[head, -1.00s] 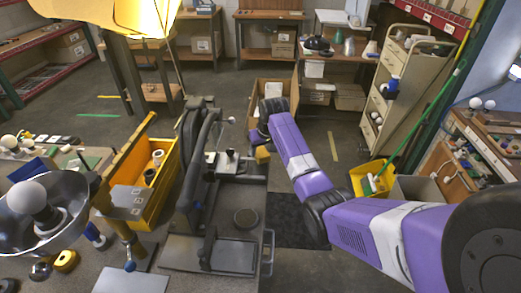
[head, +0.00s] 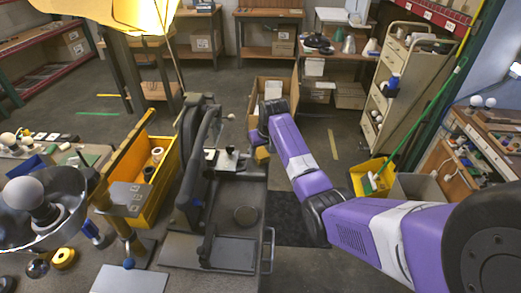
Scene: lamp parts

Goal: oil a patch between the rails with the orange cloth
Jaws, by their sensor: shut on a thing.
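The orange cloth (head: 262,155) shows as a small orange patch at the end of my purple arm, right of the black machine. My gripper (head: 258,140) is small and partly hidden by my wrist; it is shut on the cloth. The black machine (head: 197,165) stands in the middle, with a tall dark frame and a flat grey bed (head: 235,225) that has a round dark disc on it. The cloth is near the bed's far right corner; I cannot tell whether it touches anything. I cannot clearly make out the rails or any oiled patch.
A yellow bin (head: 150,185) with white rolls stands left of the machine. A lamp with a metal shade (head: 65,200) is at the far left. A cardboard box (head: 272,90) sits behind my gripper.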

